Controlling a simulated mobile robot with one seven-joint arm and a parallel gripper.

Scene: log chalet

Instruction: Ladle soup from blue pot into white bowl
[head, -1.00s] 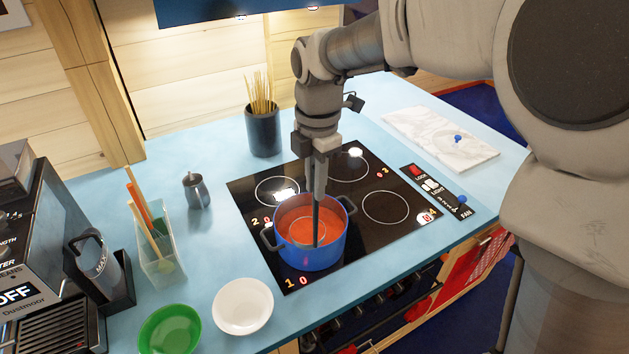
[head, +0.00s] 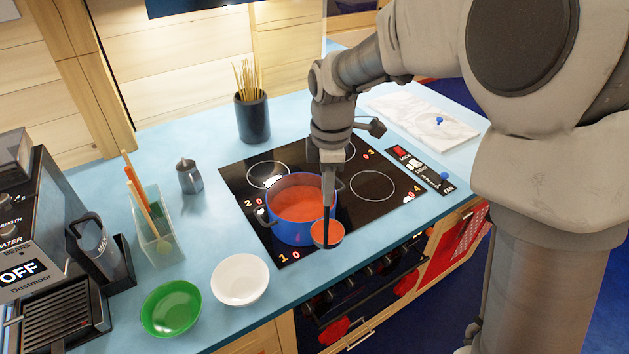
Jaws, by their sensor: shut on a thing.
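The blue pot (head: 285,231) stands on the black cooktop and holds orange-red soup (head: 297,203). My gripper (head: 330,178) is shut on the dark handle of a ladle (head: 328,236). The ladle's bowl carries orange-red soup and hangs in front of the pot's right front rim, clear of the soup in the pot. The white bowl (head: 240,280) sits on the blue counter to the left of the ladle and looks empty. The gripper's fingertips are partly hidden by the arm and small in the picture.
A green bowl (head: 171,308) sits left of the white bowl. A clear utensil holder (head: 157,226), a small grey jug (head: 189,177) and a dark coffee machine (head: 45,250) are at the left. A dark cup of sticks (head: 253,117) stands behind the cooktop.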

